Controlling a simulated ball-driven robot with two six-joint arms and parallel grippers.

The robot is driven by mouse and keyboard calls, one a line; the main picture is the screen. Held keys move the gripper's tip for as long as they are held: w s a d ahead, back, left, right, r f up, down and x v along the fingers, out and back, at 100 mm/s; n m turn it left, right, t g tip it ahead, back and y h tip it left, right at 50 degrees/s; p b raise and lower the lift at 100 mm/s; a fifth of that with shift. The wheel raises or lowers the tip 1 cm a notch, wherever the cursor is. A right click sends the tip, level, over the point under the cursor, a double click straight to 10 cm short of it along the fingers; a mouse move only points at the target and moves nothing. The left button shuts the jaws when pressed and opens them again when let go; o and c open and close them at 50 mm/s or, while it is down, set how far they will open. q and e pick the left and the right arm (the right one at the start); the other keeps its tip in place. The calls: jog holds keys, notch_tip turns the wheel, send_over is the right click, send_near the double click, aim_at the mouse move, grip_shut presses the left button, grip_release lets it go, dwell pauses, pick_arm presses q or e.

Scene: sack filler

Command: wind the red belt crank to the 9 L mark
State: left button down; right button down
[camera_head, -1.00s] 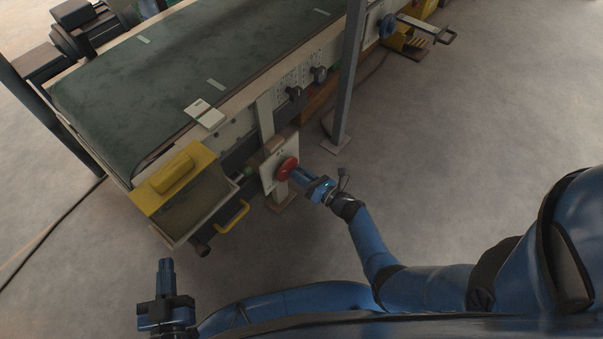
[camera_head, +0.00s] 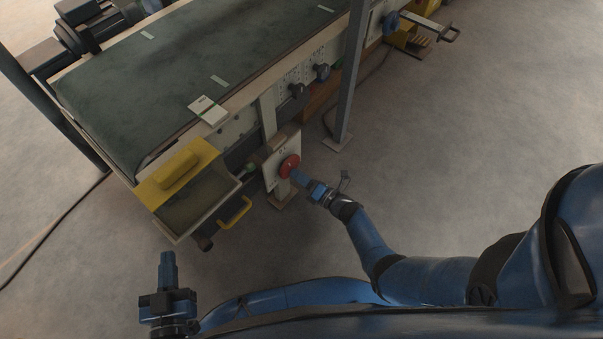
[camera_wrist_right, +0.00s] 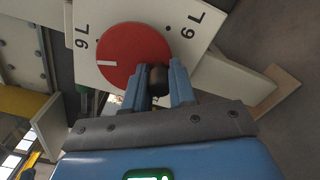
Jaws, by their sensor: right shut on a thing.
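The red belt crank (camera_head: 289,166) is a round disc on a pale dial plate (camera_head: 270,177) at the conveyor's near end. In the right wrist view, the red disc (camera_wrist_right: 128,58) carries a short white line at its lower left. My right gripper (camera_wrist_right: 159,82) is shut on the crank's dark knob (camera_wrist_right: 157,76), low right on the disc. My left gripper (camera_head: 167,265) is apart from everything at lower left; its jaw gap is unclear.
A yellow-topped box (camera_head: 178,175) with a yellow handle (camera_head: 235,212) stands left of the crank. A grey post (camera_head: 350,85) rises to its right. The floor to the right is clear.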

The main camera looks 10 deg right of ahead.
jog(key=shift+w+a+r, duration=0.2)
jog(key=shift+r, duration=0.1)
jog(key=m, duration=0.1)
jog(key=m+p, duration=0.1)
jog(key=shift+s+a+m, duration=0.2)
jog(key=shift+a+m, duration=0.05)
jog(key=shift+m, duration=0.05)
jog(key=c, duration=0.7)
grip_release()
jog(key=shift+s+d, duration=0.25)
jog(key=shift+s, duration=0.15)
jog(key=shift+f+p+v, duration=0.15)
jog(key=shift+p+v, duration=0.55)
jog(key=shift+v, duration=1.3)
jog(key=shift+f+p+v, duration=0.1)
jog(key=shift+p+v, duration=0.55)
jog(key=shift+v, duration=1.3)
